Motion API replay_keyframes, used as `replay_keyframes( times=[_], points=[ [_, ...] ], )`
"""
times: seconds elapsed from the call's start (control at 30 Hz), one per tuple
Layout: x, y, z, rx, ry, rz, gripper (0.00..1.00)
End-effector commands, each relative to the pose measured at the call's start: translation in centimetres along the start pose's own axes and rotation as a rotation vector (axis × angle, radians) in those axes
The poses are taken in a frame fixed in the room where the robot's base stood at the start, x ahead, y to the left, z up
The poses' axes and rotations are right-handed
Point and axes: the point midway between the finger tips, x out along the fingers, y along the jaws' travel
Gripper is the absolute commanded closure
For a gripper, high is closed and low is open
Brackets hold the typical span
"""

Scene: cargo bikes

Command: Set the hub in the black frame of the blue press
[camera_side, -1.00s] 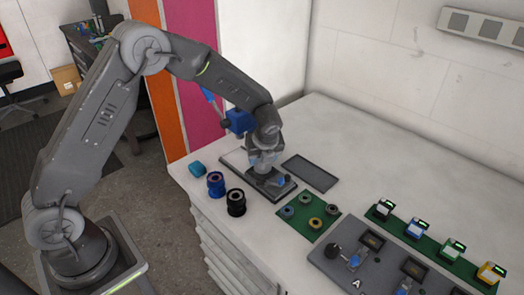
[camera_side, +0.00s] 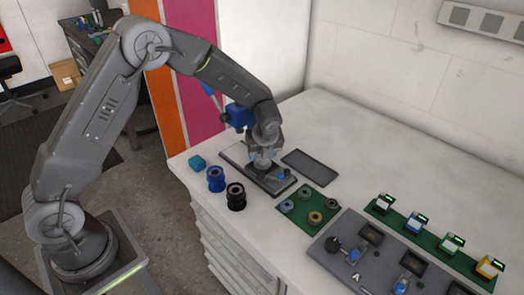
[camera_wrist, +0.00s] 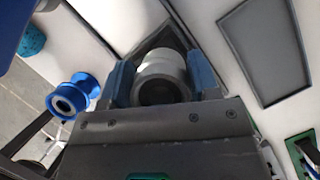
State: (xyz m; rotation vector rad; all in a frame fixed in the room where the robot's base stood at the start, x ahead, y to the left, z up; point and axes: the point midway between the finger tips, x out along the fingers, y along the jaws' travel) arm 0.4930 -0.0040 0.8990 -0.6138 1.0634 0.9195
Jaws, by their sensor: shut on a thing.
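My gripper (camera_wrist: 160,78) has blue fingers, shut on a pale grey, round hub (camera_wrist: 162,66) with a dark bore facing the wrist camera. In the side view my gripper (camera_side: 263,162) is low over the dark grey base plate (camera_side: 283,184) of the blue press. The press's blue body (camera_side: 238,115) stands behind my wrist. In the wrist view a dark-edged frame (camera_wrist: 184,32) shows behind the hub. My gripper and the hub hide most of this frame, so I cannot tell whether the hub touches it or sits inside it.
A blue spool (camera_side: 216,179), a black spool (camera_side: 236,197) and a teal part (camera_side: 197,163) stand left of the press. An empty dark tray (camera_side: 309,168) lies right of it. A green mat (camera_side: 308,220) with several rings and a grey fixture board (camera_side: 330,236) lie in front.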

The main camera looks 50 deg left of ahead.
Motion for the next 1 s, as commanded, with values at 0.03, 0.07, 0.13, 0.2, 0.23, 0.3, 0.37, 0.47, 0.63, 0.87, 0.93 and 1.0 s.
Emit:
replay_keyframes(
  times=[0.03,0.07,0.13,0.2,0.23,0.3,0.37,0.47,0.63,0.87,0.93,1.0],
  points=[
    [0.1,0.0,0.0,0.0,-0.001,-0.001,0.74],
    [0.1,0.0,0.0,0.0,-0.001,-0.001,0.74],
    [0.2,0.0,-0.1,0.0,0.0,-0.001,0.74],
    [0.3,0.0,-0.1,0.0,0.0,-0.001,0.74],
    [0.3,0.0,-0.1,0.0,0.0,-0.001,0.74],
    [0.4,0.0,-0.2,0.0,0.0,-0.001,0.74],
    [0.5,0.0,-0.2,-0.001,0.0,-0.001,0.74],
    [0.6,0.0,-0.3,-0.001,0.0,-0.001,0.74],
    [0.9,0.0,-0.3,-0.001,0.0,-0.001,0.74],
    [1.1,0.0,-0.5,-0.001,-0.001,-0.001,0.74],
    [1.2,0.0,-0.5,-0.001,-0.001,-0.001,0.74],
    [1.2,0.0,-0.5,-0.001,-0.001,-0.001,0.74]
  ],
)
